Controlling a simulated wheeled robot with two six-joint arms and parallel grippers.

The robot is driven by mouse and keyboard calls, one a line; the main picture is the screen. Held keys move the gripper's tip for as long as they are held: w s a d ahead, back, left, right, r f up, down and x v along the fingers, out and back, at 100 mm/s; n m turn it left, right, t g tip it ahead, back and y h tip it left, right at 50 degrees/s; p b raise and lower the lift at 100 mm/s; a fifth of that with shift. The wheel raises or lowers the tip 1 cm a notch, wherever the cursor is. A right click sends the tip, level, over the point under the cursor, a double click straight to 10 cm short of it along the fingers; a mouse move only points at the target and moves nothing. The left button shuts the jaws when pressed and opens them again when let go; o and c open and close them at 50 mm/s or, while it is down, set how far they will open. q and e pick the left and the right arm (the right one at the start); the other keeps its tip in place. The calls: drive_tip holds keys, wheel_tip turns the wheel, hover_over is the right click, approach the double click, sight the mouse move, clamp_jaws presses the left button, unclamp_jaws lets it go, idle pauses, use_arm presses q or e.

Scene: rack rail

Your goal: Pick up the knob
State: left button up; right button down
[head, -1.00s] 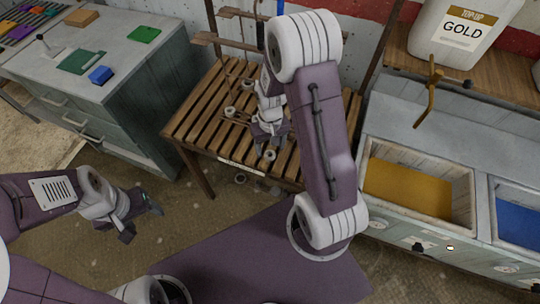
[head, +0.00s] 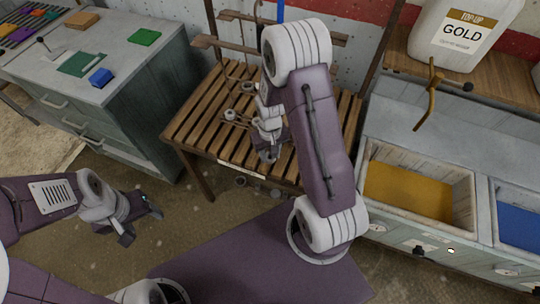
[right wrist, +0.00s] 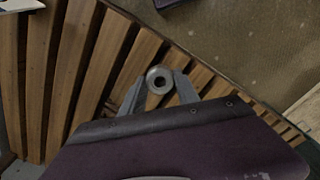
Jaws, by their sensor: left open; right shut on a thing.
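The knob (right wrist: 160,80) is a round grey ring-shaped piece with a dark hole, seen from its end in the right wrist view. My right gripper (right wrist: 158,88) is shut on it, one finger on each side. In the head view my right gripper (head: 268,152) is low over the front part of the slatted wooden bench (head: 195,125), and the knob is mostly hidden there. I cannot tell whether the knob still touches the slats. My left gripper (head: 142,220) is open and empty, over the floor at the left.
Other round-ended pieces (head: 232,115) lie on the bench left of my right gripper. A grey-green cabinet (head: 130,125) stands left, with a blue block (head: 100,77) on top.

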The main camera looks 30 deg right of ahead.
wheel_tip(320, 180, up, 4)
drive_tip(key=shift+r, duration=0.1)
drive_tip(key=s+a+r+b, duration=0.1)
drive_tip(key=s+a+r, duration=0.1)
drive_tip(key=s, duration=0.3)
drive_tip(key=s+a+r, duration=0.2)
drive_tip(key=s+r, duration=0.2)
drive_tip(key=s, duration=0.2)
drive_tip(key=shift+a+r+b, duration=0.2)
drive_tip(key=shift+b, duration=0.2)
drive_tip(key=shift+w, duration=0.1)
